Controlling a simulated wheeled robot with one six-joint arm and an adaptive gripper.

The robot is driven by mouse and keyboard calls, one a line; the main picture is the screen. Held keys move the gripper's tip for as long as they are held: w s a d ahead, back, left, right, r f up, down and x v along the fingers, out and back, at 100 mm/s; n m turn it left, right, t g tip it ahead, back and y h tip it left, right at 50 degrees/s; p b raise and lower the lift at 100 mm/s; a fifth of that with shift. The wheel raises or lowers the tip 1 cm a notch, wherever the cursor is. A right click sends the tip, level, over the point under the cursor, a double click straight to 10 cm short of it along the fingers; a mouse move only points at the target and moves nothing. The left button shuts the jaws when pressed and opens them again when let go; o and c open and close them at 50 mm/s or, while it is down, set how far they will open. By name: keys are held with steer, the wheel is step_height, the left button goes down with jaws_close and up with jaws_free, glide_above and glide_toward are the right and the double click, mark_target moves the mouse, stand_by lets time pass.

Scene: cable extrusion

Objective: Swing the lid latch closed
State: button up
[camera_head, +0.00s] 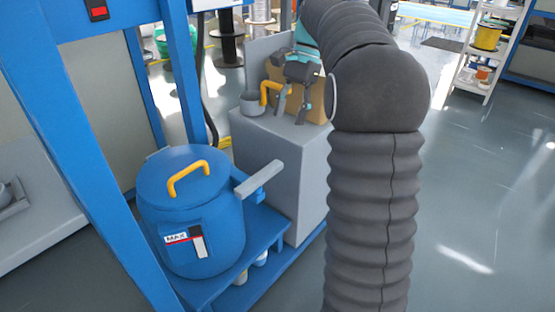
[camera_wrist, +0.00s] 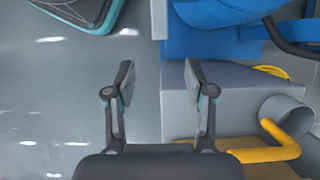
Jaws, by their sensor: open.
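A blue drum (camera_head: 215,225) with a round blue lid (camera_head: 165,172) stands at the left in the head view. The lid has a yellow handle (camera_head: 188,175). The grey latch lever (camera_head: 262,178) sticks out to the right from the drum's rim, with a blue bracket under it. In the wrist view a grey bar at the top edge (camera_wrist: 159,18) looks like the lever's end. My gripper (camera_head: 292,110) is open and empty above the grey cabinet, behind and right of the latch, apart from it. Both fingers (camera_wrist: 159,85) show in the wrist view with nothing between them.
The grey cabinet (camera_head: 310,180) stands behind the drum and carries a grey cup (camera_head: 253,103) and a yellow pipe (camera_head: 266,88) close to my gripper. A blue frame post (camera_head: 85,150) rises at the left. Open floor (camera_head: 480,190) lies right of my arm.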

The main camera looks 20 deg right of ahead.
mark_target(276, 163)
steer(key=b+x, duration=0.2)
steer(key=x, duration=1)
steer(key=shift+s+f, duration=0.1)
steer(key=shift+f, duration=0.15)
jaws_close()
